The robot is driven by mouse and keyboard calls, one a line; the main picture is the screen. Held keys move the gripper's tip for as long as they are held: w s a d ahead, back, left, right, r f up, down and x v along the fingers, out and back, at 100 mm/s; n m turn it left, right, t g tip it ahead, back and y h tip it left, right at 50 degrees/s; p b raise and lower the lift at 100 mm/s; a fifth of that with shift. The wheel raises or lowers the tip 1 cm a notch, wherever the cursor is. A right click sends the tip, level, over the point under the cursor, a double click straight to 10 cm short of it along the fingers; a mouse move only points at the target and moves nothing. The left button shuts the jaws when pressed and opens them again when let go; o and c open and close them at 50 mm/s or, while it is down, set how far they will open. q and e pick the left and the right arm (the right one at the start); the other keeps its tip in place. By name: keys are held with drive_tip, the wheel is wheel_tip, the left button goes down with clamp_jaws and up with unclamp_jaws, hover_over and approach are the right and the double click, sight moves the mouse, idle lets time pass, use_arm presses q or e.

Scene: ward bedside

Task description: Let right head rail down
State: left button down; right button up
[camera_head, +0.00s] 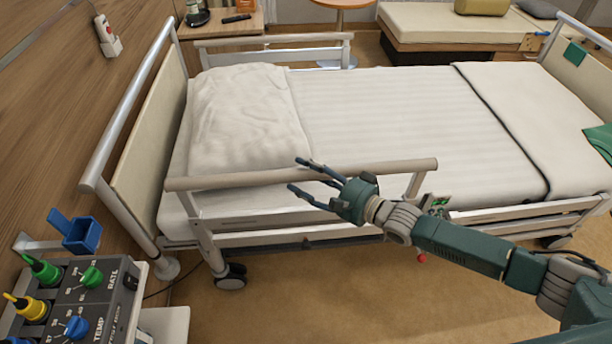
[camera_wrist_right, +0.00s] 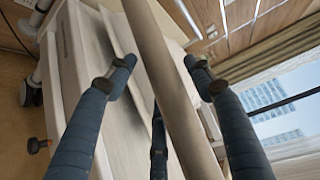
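The near head rail (camera_head: 240,181) stands raised along the near side of the bed, its beige top bar level and above the mattress edge. It also crosses the right wrist view as a long bar (camera_wrist_right: 165,60). My right gripper (camera_head: 296,175) is at the middle of this bar, its fingers spread and pointing left. In the wrist view the bar runs between the open fingers (camera_wrist_right: 160,78), with gaps on both sides; I cannot tell whether any finger touches it. A red knob (camera_head: 422,257) sits low below the rail's right end. My left gripper is not in view.
The bed (camera_head: 400,120) has a pillow (camera_head: 245,115) and a raised far rail (camera_head: 270,41). A device with coloured knobs (camera_head: 75,300) and a blue holder (camera_head: 80,235) stand at the lower left. The floor (camera_head: 330,290) in front of the bed is clear.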

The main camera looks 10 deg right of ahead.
drive_tip(key=c, duration=0.4)
clamp_jaws()
drive_tip(key=shift+s+f, duration=0.15)
drive_tip(key=shift+s, duration=0.2)
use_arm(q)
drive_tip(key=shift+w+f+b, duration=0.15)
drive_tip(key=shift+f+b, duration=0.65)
use_arm(e)
drive_tip(key=s+f+n, duration=0.1)
drive_tip(key=s+f, duration=0.1)
drive_tip(key=s, duration=0.6)
drive_tip(key=s+f+n+t+y, duration=0.1)
drive_tip(key=s+f, duration=0.2)
drive_tip(key=s, duration=0.5)
drive_tip(key=shift+s+f, duration=0.3)
drive_tip(key=shift+s, duration=0.05)
